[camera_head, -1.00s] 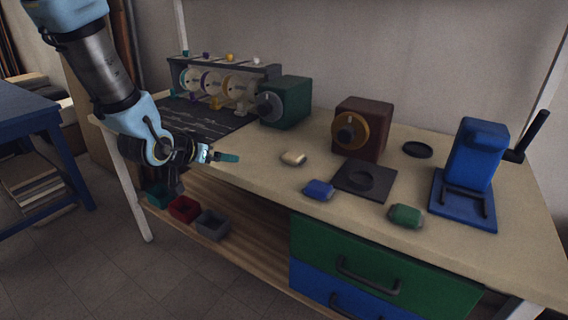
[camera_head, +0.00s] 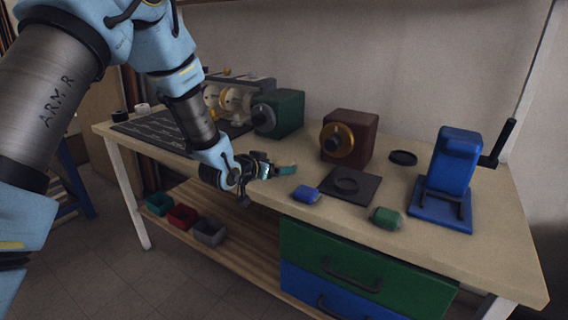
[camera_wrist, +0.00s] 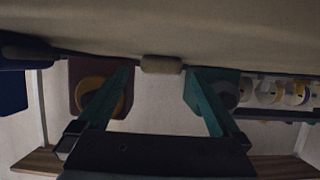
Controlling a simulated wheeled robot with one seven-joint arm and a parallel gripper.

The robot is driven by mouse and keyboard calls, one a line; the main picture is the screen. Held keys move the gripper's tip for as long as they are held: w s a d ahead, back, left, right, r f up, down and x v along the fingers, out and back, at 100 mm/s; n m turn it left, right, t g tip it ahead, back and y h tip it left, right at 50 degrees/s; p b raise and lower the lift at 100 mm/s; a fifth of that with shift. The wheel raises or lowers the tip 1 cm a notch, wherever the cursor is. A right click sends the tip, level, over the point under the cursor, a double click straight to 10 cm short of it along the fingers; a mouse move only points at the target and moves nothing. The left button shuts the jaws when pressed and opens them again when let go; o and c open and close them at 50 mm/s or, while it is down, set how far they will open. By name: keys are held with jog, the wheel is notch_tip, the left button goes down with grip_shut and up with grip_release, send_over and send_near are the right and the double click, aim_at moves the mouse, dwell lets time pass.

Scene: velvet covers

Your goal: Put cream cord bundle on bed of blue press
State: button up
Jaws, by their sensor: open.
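The cream cord bundle (camera_wrist: 162,65) lies on the tabletop in the wrist view, which shows the scene upside down. It is ahead of my gripper (camera_wrist: 160,80), about midway between the two spread teal fingers, and I see no contact. In the head view my gripper (camera_head: 284,170) is at the bench's front edge, open and empty, and hides most or all of the cream bundle. The blue press (camera_head: 453,163) stands at the bench's right end with a black lever. Its bed (camera_head: 428,209) is low at the front and looks empty.
A blue bundle (camera_head: 306,194) and a green bundle (camera_head: 385,217) lie near the front edge. A dark plate (camera_head: 361,191) with a ring lies between my gripper and the press. A brown box (camera_head: 364,126) and green box (camera_head: 290,110) stand behind.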

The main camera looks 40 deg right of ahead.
jog(key=shift+w+d+f, duration=0.2)
jog(key=shift+d+f, duration=0.1)
jog(key=shift+d, duration=0.25)
jog(key=shift+c, duration=0.4)
jog(key=c, duration=1.1)
notch_tip(320, 180, up, 10)
jog(key=shift+s+b, duration=0.1)
jog(key=shift+b, duration=0.45)
